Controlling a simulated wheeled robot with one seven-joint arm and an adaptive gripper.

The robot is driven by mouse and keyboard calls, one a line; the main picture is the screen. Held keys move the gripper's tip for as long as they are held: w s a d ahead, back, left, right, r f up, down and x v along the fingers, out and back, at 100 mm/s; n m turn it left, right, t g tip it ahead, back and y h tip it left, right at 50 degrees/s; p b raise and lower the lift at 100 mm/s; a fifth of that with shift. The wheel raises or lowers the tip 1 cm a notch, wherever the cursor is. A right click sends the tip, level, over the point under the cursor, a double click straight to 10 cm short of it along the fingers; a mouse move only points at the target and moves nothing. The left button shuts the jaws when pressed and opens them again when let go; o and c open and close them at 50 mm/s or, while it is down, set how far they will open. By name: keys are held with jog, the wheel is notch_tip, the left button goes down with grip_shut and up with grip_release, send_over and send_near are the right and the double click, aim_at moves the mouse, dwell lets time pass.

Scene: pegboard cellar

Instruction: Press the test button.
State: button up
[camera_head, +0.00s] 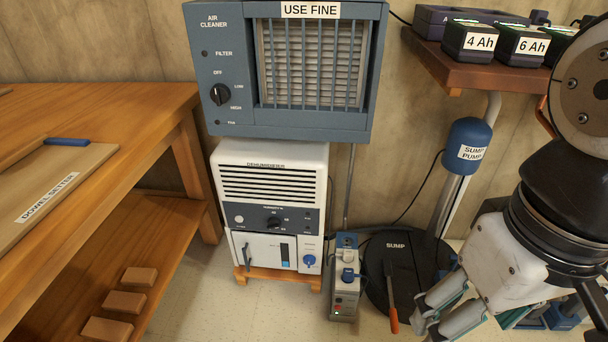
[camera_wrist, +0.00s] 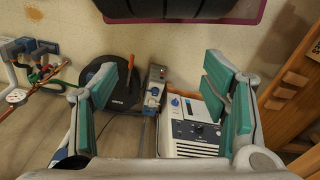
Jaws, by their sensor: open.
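A narrow grey box with blue fittings (camera_head: 345,278) stands on the floor between the dehumidifier and the sump lid. Small coloured spots, one red, show low on its front; I cannot read which is the test button. The box also shows in the wrist view (camera_wrist: 153,95), between my fingers in the picture. My gripper (camera_head: 450,305) is at the lower right in the head view, to the right of the box and apart from it. In the wrist view my gripper (camera_wrist: 166,95) has its green-padded fingers spread wide with nothing between them.
The white dehumidifier (camera_head: 270,180) stands left of the box, under the air cleaner (camera_head: 225,110). The black sump lid (camera_head: 400,265), with an orange-handled tool (camera_head: 393,315), lies right of it. A wooden bench (camera_head: 150,110) is left; a battery shelf (camera_head: 460,70) is upper right.

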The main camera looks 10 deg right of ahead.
grip_shut()
dwell(1.2)
